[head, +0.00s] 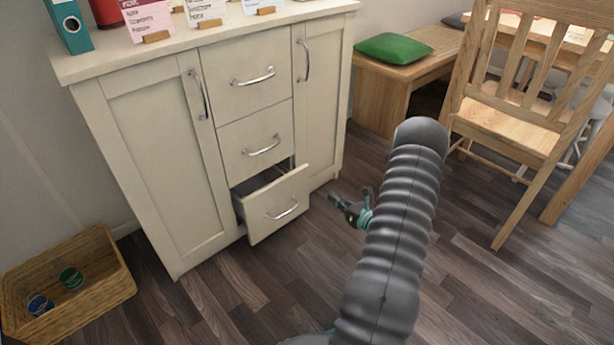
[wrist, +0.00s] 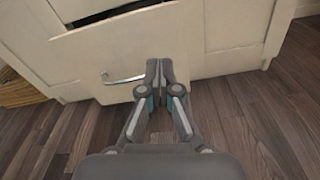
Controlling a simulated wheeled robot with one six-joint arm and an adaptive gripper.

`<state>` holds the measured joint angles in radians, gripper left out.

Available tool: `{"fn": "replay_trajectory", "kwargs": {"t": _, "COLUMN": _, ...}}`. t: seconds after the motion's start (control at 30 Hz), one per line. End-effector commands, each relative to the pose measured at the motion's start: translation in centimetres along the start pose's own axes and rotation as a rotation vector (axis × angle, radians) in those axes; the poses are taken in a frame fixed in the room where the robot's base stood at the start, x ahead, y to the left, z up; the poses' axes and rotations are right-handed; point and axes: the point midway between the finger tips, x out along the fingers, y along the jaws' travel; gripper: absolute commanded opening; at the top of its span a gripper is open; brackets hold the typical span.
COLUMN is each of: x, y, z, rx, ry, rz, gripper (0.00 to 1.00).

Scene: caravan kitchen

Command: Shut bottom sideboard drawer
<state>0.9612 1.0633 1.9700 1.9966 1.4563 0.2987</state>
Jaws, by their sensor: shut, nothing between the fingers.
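The cream sideboard (head: 170,150) has a column of drawers between two doors. Its bottom drawer (head: 262,205) stands partly pulled out, with a dark gap above its front. The drawer front has a silver bar handle (head: 283,211). My gripper (head: 338,200) is shut and empty, low in front of the drawer and to its right in the head view. In the wrist view the closed fingers (wrist: 160,68) overlap the drawer front (wrist: 205,75), just right of the handle (wrist: 124,79). I cannot tell whether the fingertips touch the front.
A wooden bench (head: 385,90) with a green cushion (head: 392,46) is behind, and a wooden chair (head: 510,125) is at right. The floor before the drawer is clear. The upper drawers are shut.

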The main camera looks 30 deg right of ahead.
Motion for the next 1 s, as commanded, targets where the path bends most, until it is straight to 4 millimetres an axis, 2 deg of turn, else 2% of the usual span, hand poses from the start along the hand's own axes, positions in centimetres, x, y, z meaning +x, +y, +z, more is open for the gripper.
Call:
{"fn": "replay_trajectory", "kwargs": {"t": 0.1, "x": 0.0, "y": -0.1, "z": 1.4, "rx": -0.123, "ry": -0.062, "rz": -0.009, "gripper": 0.0}}
{"fn": "replay_trajectory", "kwargs": {"t": 0.37, "x": 0.8, "y": 0.0, "z": 1.7, "rx": -0.203, "ry": -0.073, "rz": -0.005, "gripper": 0.0}}
{"fn": "replay_trajectory", "kwargs": {"t": 1.0, "x": 11.6, "y": 0.1, "z": 2.4, "rx": -0.202, "ry": -0.071, "rz": -0.003, "gripper": 0.0}}
